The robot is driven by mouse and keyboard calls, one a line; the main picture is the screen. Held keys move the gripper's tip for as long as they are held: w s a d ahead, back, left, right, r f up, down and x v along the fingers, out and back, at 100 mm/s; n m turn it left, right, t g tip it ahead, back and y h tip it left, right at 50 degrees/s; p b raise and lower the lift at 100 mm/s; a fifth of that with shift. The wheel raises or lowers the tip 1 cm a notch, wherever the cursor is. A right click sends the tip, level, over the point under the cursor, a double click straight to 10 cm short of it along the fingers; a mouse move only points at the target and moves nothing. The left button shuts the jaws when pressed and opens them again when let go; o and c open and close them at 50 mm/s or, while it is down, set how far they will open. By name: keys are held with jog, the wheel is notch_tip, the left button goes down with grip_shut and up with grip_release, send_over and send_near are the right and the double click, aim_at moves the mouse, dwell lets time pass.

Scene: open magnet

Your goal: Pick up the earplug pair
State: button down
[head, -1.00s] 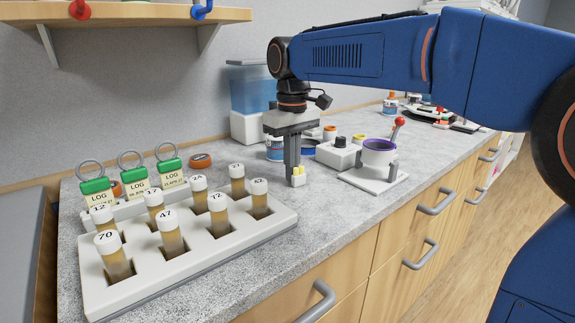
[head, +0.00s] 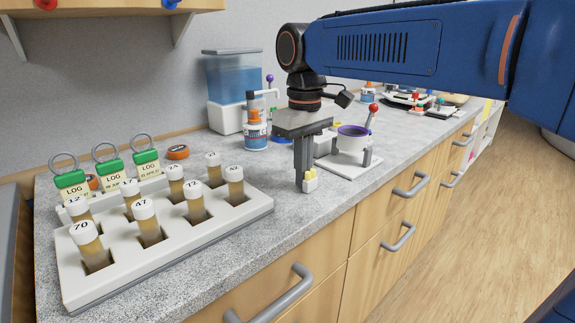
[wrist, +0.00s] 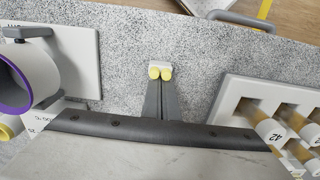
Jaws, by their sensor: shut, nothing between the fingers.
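The earplug pair (head: 309,175) shows as two small yellow pieces with a white base on the grey speckled counter, close to its front edge. In the wrist view the two yellow rounded ends (wrist: 160,73) lie side by side just beyond my fingertips, with the white part behind them. My gripper (head: 304,180) points down right beside the pair and partly covers it in the head view. Its fingers (wrist: 161,86) are together with nothing held between them. I cannot tell whether they touch the earplugs.
A white rack (head: 150,255) of labelled tubes stands to the left. A white device with a purple-rimmed cup (head: 352,142) stands to the right. A blue-labelled bottle (head: 256,135) and a water tank (head: 235,80) are behind. Bare counter lies around the pair.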

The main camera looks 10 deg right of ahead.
aim_at(320, 197)
jog(key=shift+s+d, duration=0.5)
jog(key=shift+s, duration=0.25)
jog(key=shift+s+d, duration=0.5)
jog(key=shift+s, duration=0.25)
jog(key=shift+s+d, duration=0.5)
jog(key=shift+s, duration=0.25)
